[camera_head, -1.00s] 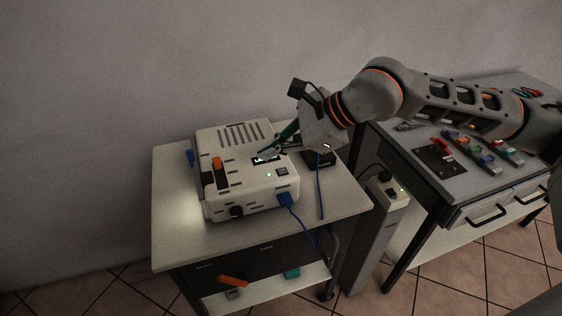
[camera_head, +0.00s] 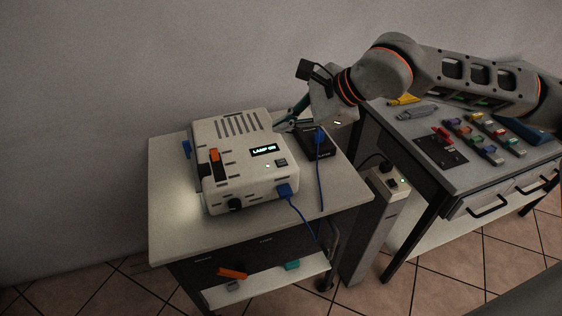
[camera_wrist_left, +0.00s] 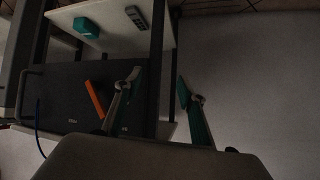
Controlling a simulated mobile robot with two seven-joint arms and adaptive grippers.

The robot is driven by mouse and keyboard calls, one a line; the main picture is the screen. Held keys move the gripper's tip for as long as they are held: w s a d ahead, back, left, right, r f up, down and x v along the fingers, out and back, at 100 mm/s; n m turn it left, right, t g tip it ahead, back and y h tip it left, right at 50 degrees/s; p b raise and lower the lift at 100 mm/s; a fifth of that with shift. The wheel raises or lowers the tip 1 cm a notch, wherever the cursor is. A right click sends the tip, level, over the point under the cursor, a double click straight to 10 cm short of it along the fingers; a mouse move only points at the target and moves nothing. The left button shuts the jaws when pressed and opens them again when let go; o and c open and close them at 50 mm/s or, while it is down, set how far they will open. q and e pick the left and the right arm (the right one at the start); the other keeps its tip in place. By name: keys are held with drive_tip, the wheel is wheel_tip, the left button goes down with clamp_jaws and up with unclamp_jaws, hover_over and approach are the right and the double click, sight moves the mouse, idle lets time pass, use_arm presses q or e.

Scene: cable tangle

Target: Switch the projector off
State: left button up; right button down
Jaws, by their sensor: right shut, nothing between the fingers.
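The white projector (camera_head: 225,190) stands on the small table, its vents on top. Its lit display (camera_head: 264,150) shows small text that seems to begin with LAMP. A small dark button or panel (camera_head: 281,162) and a tiny green light lie near the display. My left gripper (camera_wrist_left: 159,80) shows only in the left wrist view, open and empty.
A blue cable (camera_head: 302,215) runs from the projector's front plug over the edge of the small table (camera_head: 180,238). A dark box (camera_head: 320,148) with a blue plug stands right of the projector. A power post (camera_head: 372,225) separates the table from the cluttered workbench (camera_head: 465,180).

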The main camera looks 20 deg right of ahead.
sight(284, 163)
wheel_tip(284, 163, down, 7)
drive_tip(key=b, duration=0.3)
drive_tip(key=shift+f+b, duration=0.3)
drive_tip(key=shift+f, duration=0.1)
use_arm(q)
drive_tip(key=shift+w+a+f, duration=0.3)
drive_tip(key=shift+w+f, duration=0.05)
drive_tip(key=shift+f, duration=0.15)
drive_tip(key=shift+w+a+f, duration=0.3)
drive_tip(key=shift+f, duration=0.2)
drive_tip(key=shift+s, duration=0.1)
drive_tip(key=shift+s+d+f, duration=0.15)
drive_tip(key=shift+s+f, duration=0.1)
drive_tip(key=shift+s, duration=0.1)
drive_tip(key=shift+f, duration=0.1)
